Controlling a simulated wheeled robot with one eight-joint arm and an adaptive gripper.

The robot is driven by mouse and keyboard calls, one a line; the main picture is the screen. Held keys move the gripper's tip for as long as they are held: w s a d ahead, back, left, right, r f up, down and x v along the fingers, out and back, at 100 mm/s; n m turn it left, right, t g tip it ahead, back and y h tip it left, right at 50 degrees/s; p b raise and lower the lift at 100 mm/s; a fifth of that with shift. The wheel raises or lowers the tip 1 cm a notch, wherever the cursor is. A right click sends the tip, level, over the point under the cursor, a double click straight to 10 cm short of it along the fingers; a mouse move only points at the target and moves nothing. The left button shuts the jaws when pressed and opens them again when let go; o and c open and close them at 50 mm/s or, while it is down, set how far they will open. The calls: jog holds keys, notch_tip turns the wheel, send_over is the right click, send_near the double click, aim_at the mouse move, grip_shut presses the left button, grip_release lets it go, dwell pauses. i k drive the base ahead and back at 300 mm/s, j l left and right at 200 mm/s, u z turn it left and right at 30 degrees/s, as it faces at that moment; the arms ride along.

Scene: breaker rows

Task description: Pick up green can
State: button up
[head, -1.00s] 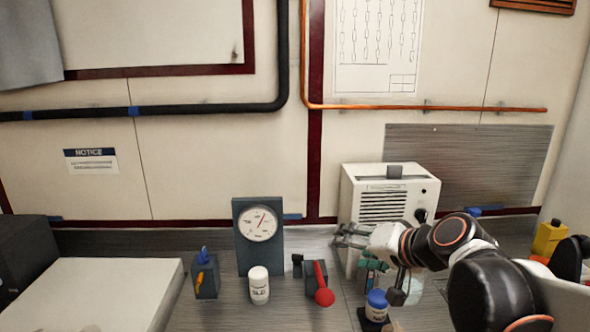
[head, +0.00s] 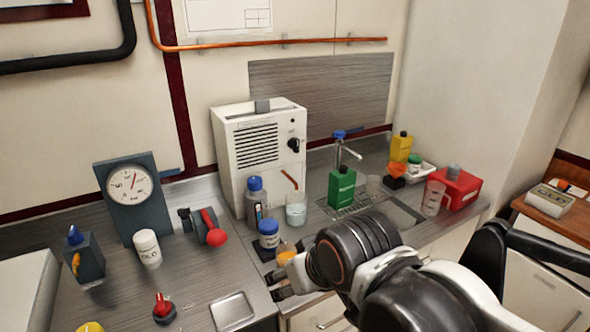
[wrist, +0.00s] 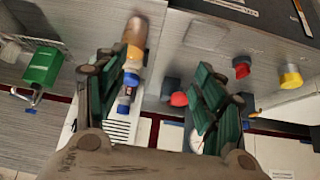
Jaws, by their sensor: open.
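The green can (head: 342,188) is a boxy green container with a dark cap and a light label. It stands upright on the grated drainer beside the sink, right of the white box unit. In the wrist view the green can (wrist: 42,67) lies at the far left, outside the fingers. My gripper (head: 277,284) is at the counter's front edge, in front and to the left of the can and apart from it. In the wrist view its green-padded fingers (wrist: 160,70) are spread with nothing held between them. My arm hides part of the sink front.
A blue-lidded jar (head: 269,236), a blue-capped bottle (head: 256,200) and a glass beaker (head: 296,210) stand left of the can. A tap (head: 342,148) rises behind it. A yellow bottle (head: 401,146) and a red container (head: 458,187) stand to its right.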

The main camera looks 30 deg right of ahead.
aim_at(342, 182)
jog(key=l+u, duration=0.1)
jog(key=l, duration=0.4)
jog(key=l+u, duration=0.1)
jog(key=l, duration=0.35)
jog(key=k+l+u, duration=0.1)
jog(key=l, duration=0.35)
jog(key=k+l+u, duration=0.1)
jog(key=l, duration=0.4)
jog(key=k+l+u, duration=0.1)
jog(key=l, duration=0.35)
jog(key=k+l, duration=0.1)
jog(key=l, duration=0.35)
jog(key=k+l+u, duration=0.15)
jog(key=l, duration=0.3)
